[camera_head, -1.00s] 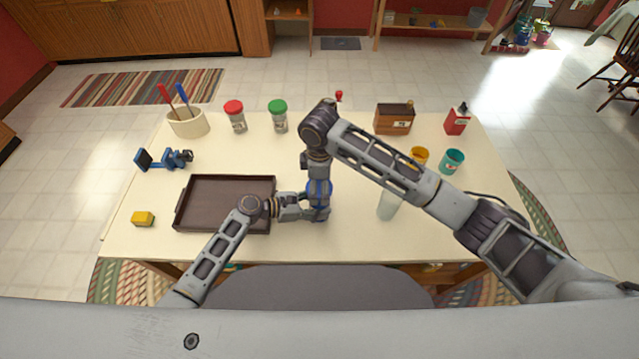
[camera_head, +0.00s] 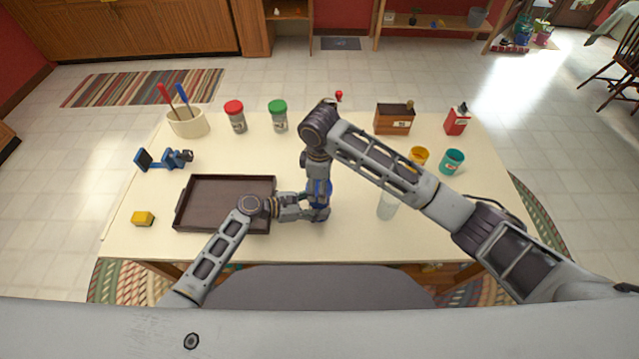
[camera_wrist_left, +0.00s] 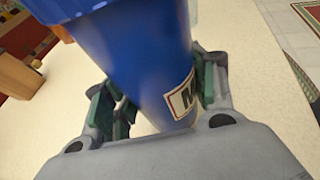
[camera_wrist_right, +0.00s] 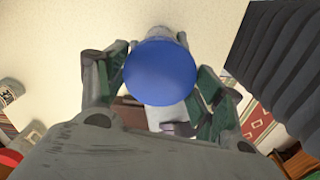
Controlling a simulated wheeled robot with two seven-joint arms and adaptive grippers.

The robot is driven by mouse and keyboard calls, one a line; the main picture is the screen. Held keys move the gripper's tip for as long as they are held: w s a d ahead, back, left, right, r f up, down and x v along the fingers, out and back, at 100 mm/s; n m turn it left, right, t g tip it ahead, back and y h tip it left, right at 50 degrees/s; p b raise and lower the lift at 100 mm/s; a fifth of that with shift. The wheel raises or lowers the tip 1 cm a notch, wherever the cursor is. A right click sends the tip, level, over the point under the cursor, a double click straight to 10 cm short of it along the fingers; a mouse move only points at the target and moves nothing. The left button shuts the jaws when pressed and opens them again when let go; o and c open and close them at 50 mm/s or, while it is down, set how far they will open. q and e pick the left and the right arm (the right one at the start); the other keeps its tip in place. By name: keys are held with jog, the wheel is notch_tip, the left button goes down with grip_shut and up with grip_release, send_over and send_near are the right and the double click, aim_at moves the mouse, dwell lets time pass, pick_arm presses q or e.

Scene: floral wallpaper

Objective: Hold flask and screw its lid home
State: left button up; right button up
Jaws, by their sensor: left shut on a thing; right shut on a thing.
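The blue flask (camera_wrist_left: 140,50) stands on the table and fills the middle of the left wrist view, with part of a pale label showing. My left gripper (camera_head: 318,212) is shut around its body from the side, green pads against it. The round blue lid (camera_wrist_right: 160,77) shows in the right wrist view between the fingers of my right gripper (camera_wrist_right: 158,80). That gripper is shut on the lid and points down from above the flask. In the head view the two grippers hide most of flask and lid.
A dark brown tray (camera_head: 230,229) lies left of the flask, close to my left arm. A pale translucent cup (camera_head: 387,207) stands to the right, under my right arm. A yellow block (camera_head: 142,218) is at far left. Shakers, a wooden box and cups stand farther back.

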jog(key=shift+m, duration=1.2)
jog(key=o, duration=0.9)
jog(key=shift+o, duration=0.2)
jog(key=shift+r, duration=3.5)
